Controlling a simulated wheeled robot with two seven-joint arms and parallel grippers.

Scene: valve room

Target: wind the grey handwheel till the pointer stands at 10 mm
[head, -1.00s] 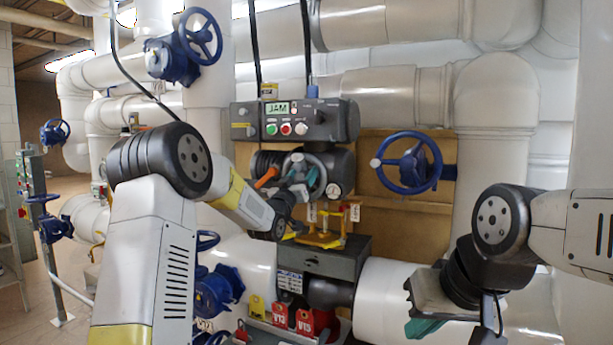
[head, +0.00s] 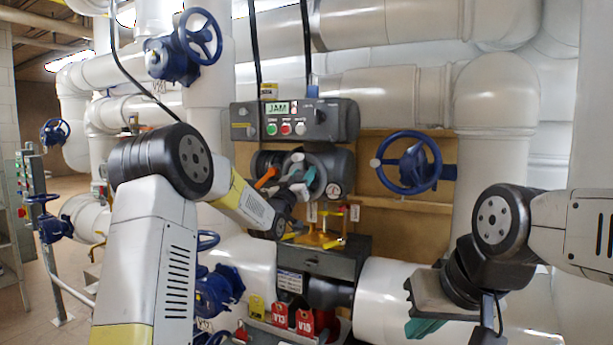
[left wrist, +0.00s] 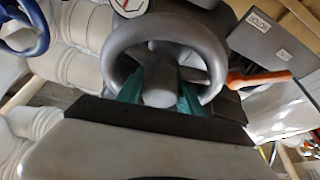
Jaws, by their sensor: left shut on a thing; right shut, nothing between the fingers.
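The grey handwheel (head: 325,174) sits on the front of the dark actuator in the head view; its grey rim (left wrist: 113,62) fills the upper middle of the left wrist view. My left gripper (head: 303,181) is at the wheel, its teal fingers on both sides of a grey round knob or hub (left wrist: 160,86) and shut on it. The yellow stem bracket (head: 322,240) is below the actuator. The pointer and its mm scale are too small to read. My right gripper (head: 422,328) is shut and empty at lower right, away from the wheel.
An orange lever (head: 266,178) stands close left of the handwheel; it also shows in the left wrist view (left wrist: 258,80). The control box display (head: 277,108) reads JAM. A blue handwheel (head: 408,163) is to the right. Red tags (head: 305,321) stand below.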

